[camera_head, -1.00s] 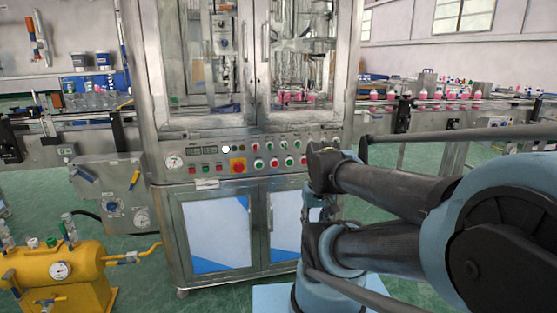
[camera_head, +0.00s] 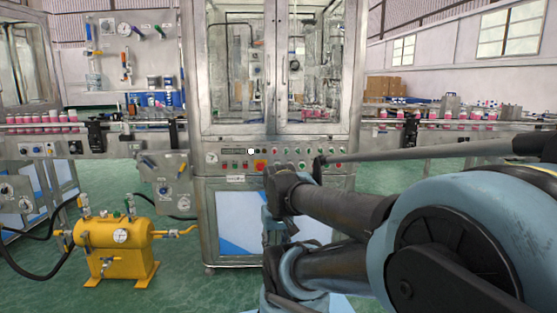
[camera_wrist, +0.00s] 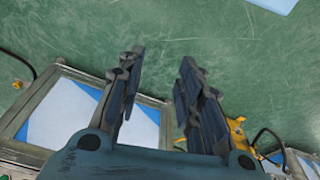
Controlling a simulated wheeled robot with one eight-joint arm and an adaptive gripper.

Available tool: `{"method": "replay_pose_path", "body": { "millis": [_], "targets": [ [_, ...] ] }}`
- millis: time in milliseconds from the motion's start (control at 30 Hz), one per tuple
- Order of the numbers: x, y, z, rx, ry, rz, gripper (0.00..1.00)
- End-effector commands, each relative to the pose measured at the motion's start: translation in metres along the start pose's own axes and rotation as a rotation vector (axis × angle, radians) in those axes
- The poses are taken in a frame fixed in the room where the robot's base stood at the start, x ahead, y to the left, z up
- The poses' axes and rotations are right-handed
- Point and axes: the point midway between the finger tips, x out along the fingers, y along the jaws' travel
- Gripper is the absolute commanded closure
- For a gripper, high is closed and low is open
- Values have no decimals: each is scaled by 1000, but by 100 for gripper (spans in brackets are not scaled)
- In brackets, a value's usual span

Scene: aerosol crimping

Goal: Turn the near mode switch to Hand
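The control panel (camera_head: 232,167) runs across the front of the steel machine, below its glass doors. It carries a round gauge (camera_head: 212,157), small buttons and knobs, and a red stop button on a yellow plate (camera_head: 260,165). A small white disc (camera_head: 250,151) shows at the panel's upper edge. I cannot tell which control is the near mode switch or its setting; labels are too small. My gripper (camera_wrist: 162,57) is open and empty in the wrist view, its fingers apart over green floor. My dark arm covers the panel's lower right in the head view.
A yellow tank (camera_head: 118,235) stands on the floor at left. A grey valve box (camera_head: 165,180) sits left of the machine. Conveyors with pink bottles (camera_head: 455,119) run out on both sides. Blue-and-white cabinet doors (camera_head: 237,222) lie below the panel. Green floor is free in front.

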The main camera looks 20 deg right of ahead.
Motion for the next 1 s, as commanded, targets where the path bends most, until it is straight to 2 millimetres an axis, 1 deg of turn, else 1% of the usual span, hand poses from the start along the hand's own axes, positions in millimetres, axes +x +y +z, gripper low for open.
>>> {"method": "replay_pose_path", "body": {
  "millis": [267,300,333,367,400,467,567,667,800,867,1000],
  "targets": [
    [0,0,0,0,0,0,67],
    [0,0,0,0,0,0,60],
    [0,0,0,1,0,-1,57],
    [-5,-1,4,2,10,-2,57],
    [-6,-2,5,6,14,-7,57],
    [-8,-4,1,17,20,-21,57],
    [-10,-11,-15,50,37,-63,57],
    [-14,-21,-38,103,63,-128,57],
    [-20,-34,-77,190,109,-232,57],
    [-23,-39,-94,227,128,-276,57],
    [-28,-46,-135,316,175,-378,57]
  ]
}}
